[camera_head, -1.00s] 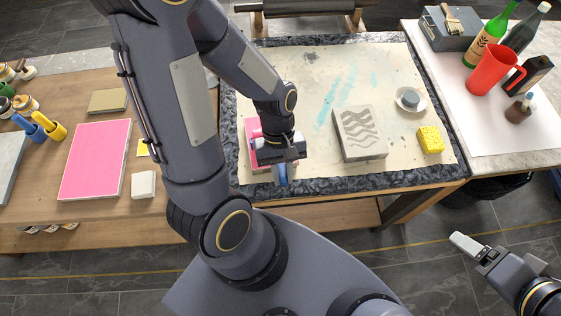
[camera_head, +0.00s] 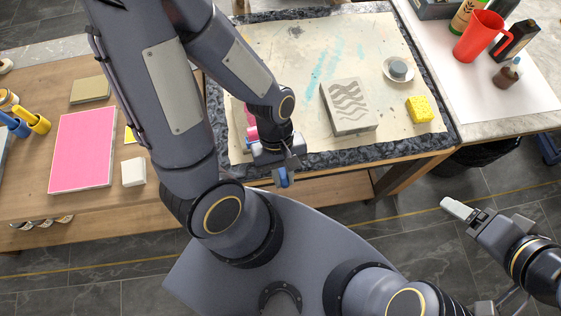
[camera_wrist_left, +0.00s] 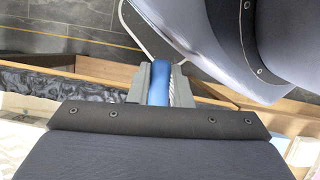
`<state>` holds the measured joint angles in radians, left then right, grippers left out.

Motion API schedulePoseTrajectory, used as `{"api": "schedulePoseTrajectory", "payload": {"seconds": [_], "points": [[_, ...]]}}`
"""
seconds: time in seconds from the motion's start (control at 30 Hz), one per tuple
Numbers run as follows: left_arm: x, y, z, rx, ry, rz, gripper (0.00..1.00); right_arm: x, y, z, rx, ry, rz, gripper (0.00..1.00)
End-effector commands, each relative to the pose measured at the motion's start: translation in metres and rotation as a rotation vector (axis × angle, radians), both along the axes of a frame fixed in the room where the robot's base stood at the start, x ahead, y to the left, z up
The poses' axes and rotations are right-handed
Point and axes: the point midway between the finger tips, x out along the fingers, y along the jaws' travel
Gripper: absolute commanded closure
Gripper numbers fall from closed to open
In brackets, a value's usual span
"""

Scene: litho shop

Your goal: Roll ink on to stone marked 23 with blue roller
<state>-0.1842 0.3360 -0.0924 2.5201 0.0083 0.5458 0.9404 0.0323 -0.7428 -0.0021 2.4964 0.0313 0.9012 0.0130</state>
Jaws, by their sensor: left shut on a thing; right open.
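My left gripper (camera_head: 284,174) is shut on the blue handle of a roller (camera_head: 281,181), near the table's front edge. The blue handle also shows between the fingers in the left wrist view (camera_wrist_left: 159,85). A bright pink roller end (camera_head: 252,133) shows beside the wrist; the rest is hidden. Behind it a pink-topped block (camera_head: 249,115) is mostly covered by my arm; no number is readable on it. A grey stone with wavy marks (camera_head: 348,106) lies to the right, its number unreadable. A pink ink slab (camera_head: 82,150) lies on the left table. My right gripper (camera_head: 466,213) is open and empty, low at the right.
A yellow sponge (camera_head: 419,109) and a dish with a grey piece (camera_head: 398,70) lie right of the wavy stone. A red jug (camera_head: 478,37) and bottles stand on the right table. A white block (camera_head: 134,172) and other rollers (camera_head: 37,122) are on the left table.

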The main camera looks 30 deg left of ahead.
Motion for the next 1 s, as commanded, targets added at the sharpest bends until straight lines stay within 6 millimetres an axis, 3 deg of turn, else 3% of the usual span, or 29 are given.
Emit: {"api": "schedulePoseTrajectory", "payload": {"seconds": [0.03, 0.17, 0.4, 1.0], "points": [[-0.013, -0.002, 0.001, -0.001, 0.041, -0.006, 1.0, 0.0, 0.0, 0.0, 0.0, 0.0, 0.0, 0.23], [-0.011, 0.0, 0.001, -0.001, 0.041, -0.005, 1.0, 0.0, 0.0, 0.001, 0.0, 0.0, 0.0, 0.23], [0.006, 0.023, -0.001, -0.001, 0.041, 0.0, 1.0, 0.0, 0.0, 0.004, 0.0, 0.0, 0.0, 0.23], [0.04, 0.057, 0.0, 0.0, 0.03, 0.0, 1.0, 0.0, 0.0, 0.01, 0.0, 0.0, 0.0, 0.23]]}}
